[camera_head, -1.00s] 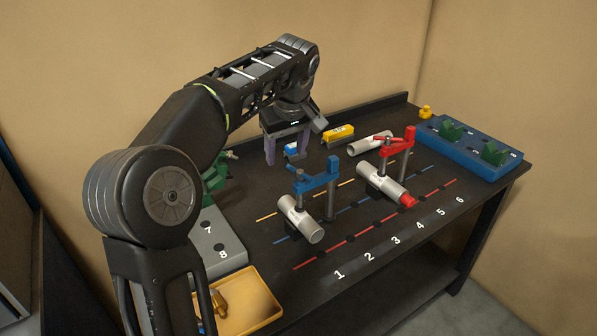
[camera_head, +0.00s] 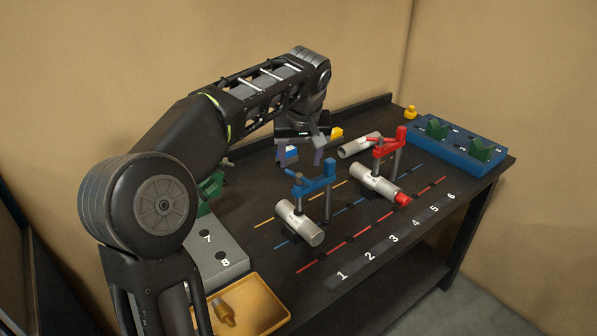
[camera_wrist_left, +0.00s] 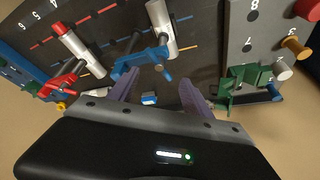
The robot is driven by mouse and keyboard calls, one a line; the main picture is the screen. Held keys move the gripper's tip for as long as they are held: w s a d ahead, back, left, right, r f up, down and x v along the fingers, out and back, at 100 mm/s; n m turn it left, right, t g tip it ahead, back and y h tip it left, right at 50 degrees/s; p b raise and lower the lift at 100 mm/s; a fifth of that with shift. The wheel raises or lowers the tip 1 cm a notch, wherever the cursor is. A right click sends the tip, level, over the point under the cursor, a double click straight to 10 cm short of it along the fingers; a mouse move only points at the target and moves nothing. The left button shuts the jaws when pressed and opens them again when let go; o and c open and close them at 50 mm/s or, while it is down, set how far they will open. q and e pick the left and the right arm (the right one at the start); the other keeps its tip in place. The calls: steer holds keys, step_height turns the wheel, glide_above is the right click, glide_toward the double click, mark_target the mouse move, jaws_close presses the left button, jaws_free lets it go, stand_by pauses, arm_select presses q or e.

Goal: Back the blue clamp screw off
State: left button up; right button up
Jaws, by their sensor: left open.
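The blue clamp (camera_head: 320,185) stands on the black table, its arm reaching over a light grey pipe (camera_head: 306,229). Its screw (camera_head: 298,188) is upright at the arm's left end, above the pipe. The blue clamp also shows in the left wrist view (camera_wrist_left: 140,60), beyond the fingers. My left gripper (camera_head: 299,157) is open behind the blue clamp and apart from it. In the left wrist view its two purple fingers (camera_wrist_left: 158,90) are spread. A small blue-and-white block (camera_wrist_left: 149,99) shows between them; I cannot tell its height relative to them. My right gripper is out of view.
A red clamp (camera_head: 389,148) holds another pipe to the right. A loose pipe (camera_head: 359,145) and a partly hidden yellow block (camera_head: 336,133) lie behind. A blue fixture (camera_head: 457,139) stands far right. A grey numbered block (camera_head: 222,262) and yellow tray (camera_head: 262,303) are front left.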

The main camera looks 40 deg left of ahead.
mark_target(298, 175)
arm_select(q)
steer(key=x, duration=0.6)
steer(key=shift+a+f+p, duration=0.15)
steer(key=shift+f+p, duration=0.15)
steer(key=shift+p, duration=0.1)
jaws_close()
stand_by(0.4)
